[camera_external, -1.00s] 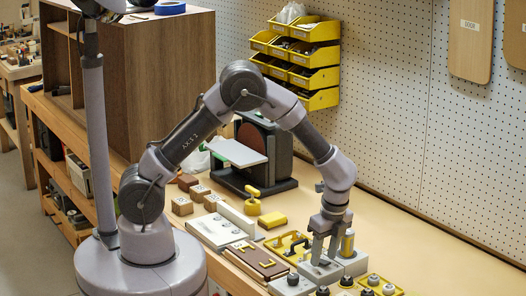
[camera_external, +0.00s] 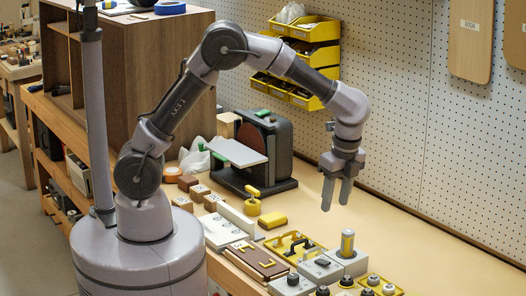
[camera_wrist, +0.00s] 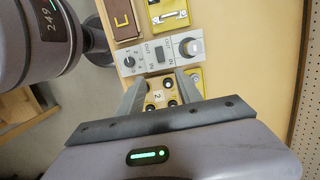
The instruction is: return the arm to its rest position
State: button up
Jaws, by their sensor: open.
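My gripper (camera_external: 338,191) is raised above the bench, pointing down, with its two fingers apart and nothing between them. My arm is bent at the elbow, with the forearm reaching right over the bench.
The bench top (camera_external: 420,250) is bare at the right. A sander-like machine (camera_external: 265,150) stands behind the arm, and yellow bins (camera_external: 305,95) hang on the pegboard (camera_external: 390,100). A brown cabinet (camera_external: 150,80) stands left. Yellow handles and panels (camera_external: 290,244) line the front.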

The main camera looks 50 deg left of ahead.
jog(key=s+a+r+n+t+b, duration=0.1)
jog(key=s+a+r+n, duration=0.15)
jog(key=a, duration=0.25)
jog(key=s+a+r+n+t+h+b, duration=0.1)
jog(key=a+r+n, duration=0.1)
jog(key=a+r, duration=0.25)
jog(key=s+a+r+n+t+b, duration=0.1)
jog(key=s+a+r+n, duration=0.1)
jog(key=a, duration=0.3)
jog(key=s+a+r+n+t+b, duration=0.1)
jog(key=s+a+n+t, duration=0.1)
jog(key=s+a+n, duration=0.5)
jog(key=s+a+f+y+b, duration=0.1)
jog(key=s+a+f+b, duration=0.1)
jog(key=s+a, duration=0.3)
notch_tip(320, 180, down, 12)
jog(key=d+b, duration=0.1)
jog(key=b, duration=1)
jog(key=shift+s+r+t, duration=0.25)
jog(key=shift+s+t, duration=0.15)
jog(key=shift+r, duration=0.1)
jog(key=shift+c, duration=0.2)
